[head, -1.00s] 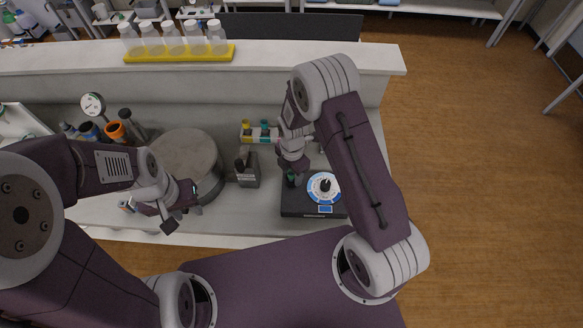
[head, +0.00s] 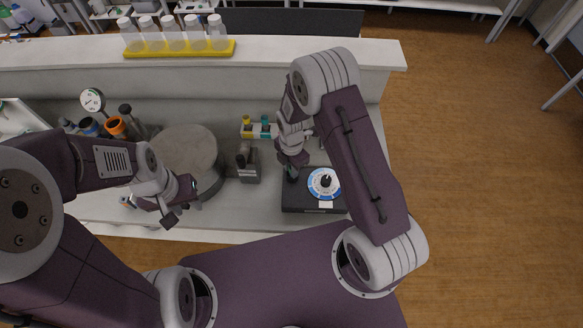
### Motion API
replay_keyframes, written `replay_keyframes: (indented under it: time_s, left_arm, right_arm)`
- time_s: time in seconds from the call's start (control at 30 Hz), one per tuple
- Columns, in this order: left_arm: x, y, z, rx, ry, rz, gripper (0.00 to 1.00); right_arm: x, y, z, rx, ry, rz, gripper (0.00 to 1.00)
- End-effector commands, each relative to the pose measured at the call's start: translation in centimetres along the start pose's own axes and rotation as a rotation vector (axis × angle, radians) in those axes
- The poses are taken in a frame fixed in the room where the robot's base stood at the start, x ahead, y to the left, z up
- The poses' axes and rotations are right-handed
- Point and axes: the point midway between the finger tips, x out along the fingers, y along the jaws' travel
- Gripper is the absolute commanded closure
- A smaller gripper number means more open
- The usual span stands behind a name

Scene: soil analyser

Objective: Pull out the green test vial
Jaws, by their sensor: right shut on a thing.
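The black soil analyser (head: 310,205) sits on the bench at centre right, with a blue-and-white dial and a small pale display. My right gripper (head: 292,168) points down at the analyser's back left corner and is shut on the green vial (head: 291,173). Only a small dark green part of the vial shows below the fingers. I cannot tell how deep the vial sits in the analyser. My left gripper (head: 183,204) is open and empty in front of the round grey pot, away from the analyser.
A white rack with yellow-capped and teal-capped vials (head: 264,128) stands behind the analyser. A small grey device (head: 248,168) and the round grey pot (head: 187,160) stand to the left. A yellow rack of bottles (head: 180,48) is on the upper shelf.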

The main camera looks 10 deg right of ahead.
Motion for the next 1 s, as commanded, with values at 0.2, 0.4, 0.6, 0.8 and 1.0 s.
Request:
replay_keyframes:
  time_s: [0.2,0.4,0.6,0.8,1.0]
  left_arm:
    - [-0.6,0.0,-0.1,0.0,0.0,0.0,0.64]
    - [-0.5,0.0,-0.1,0.0,0.0,0.0,0.64]
    - [-0.7,0.0,-0.1,0.0,0.0,0.0,0.64]
    - [-1.8,0.0,-0.2,0.0,0.0,0.0,0.64]
    - [-2.8,0.1,-0.3,0.0,0.0,0.0,0.64]
  right_arm:
    - [-0.7,0.0,0.0,0.0,0.0,0.0,1.0]
    - [-0.7,0.0,0.0,0.0,0.0,0.0,1.0]
    - [-0.9,0.0,0.0,0.0,0.0,0.0,1.0]
    - [-2.1,0.0,0.0,0.0,0.0,0.0,1.0]
    - [-3.4,0.0,0.0,0.0,0.0,0.0,1.0]
